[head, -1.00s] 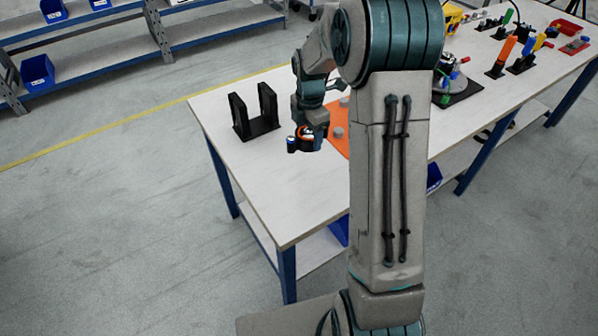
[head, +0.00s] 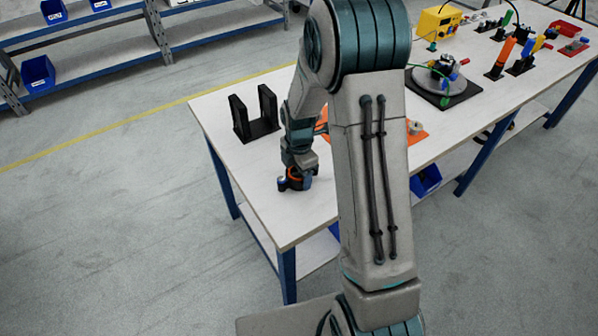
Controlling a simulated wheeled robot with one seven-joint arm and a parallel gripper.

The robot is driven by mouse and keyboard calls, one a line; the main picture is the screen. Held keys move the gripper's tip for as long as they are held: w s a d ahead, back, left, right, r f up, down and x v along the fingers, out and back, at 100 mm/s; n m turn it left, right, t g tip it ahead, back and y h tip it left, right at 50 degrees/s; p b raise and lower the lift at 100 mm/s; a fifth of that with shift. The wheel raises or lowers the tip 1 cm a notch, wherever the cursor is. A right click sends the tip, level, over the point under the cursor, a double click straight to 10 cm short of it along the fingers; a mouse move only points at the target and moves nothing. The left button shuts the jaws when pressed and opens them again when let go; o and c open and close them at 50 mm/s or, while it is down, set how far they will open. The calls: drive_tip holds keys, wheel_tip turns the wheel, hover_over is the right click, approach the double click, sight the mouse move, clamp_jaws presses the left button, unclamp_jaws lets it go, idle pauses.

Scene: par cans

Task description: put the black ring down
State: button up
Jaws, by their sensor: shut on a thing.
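My gripper (head: 294,184) points down, low over the white table (head: 265,210), left of my arm's big upright link. It is shut on a small dark thing (head: 284,185) at its tips, which I take to be the black ring. The ring is tiny here and partly hidden by the fingers, so its shape is unclear. I cannot tell whether it touches the tabletop or hangs just above it.
A black two-post stand (head: 255,128) is behind the gripper to the left. An orange mat (head: 416,136) is partly hidden behind my arm. A turntable-like device (head: 440,82) and a yellow box (head: 440,22) stand further right. The table's front left is clear.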

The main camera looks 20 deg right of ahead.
drive_tip(key=shift+f, duration=0.1)
drive_tip(key=o, duration=0.5)
drive_tip(key=shift+f, duration=0.1)
drive_tip(key=o, duration=0.4)
wheel_tip(320, 180, up, 12)
drive_tip(key=shift+s+r+m+t, duration=0.45)
drive_tip(key=shift+s+r+m, duration=1)
drive_tip(key=shift+s+m, duration=2.1)
drive_tip(key=shift+s+r+m+t, duration=0.5)
drive_tip(key=shift+s+r+m, duration=0.95)
drive_tip(key=shift+s+m, duration=2.05)
drive_tip(key=shift+s+r+m+t, duration=0.45)
drive_tip(key=shift+s+r+m, duration=1)
drive_tip(key=shift+s+m, duration=2.1)
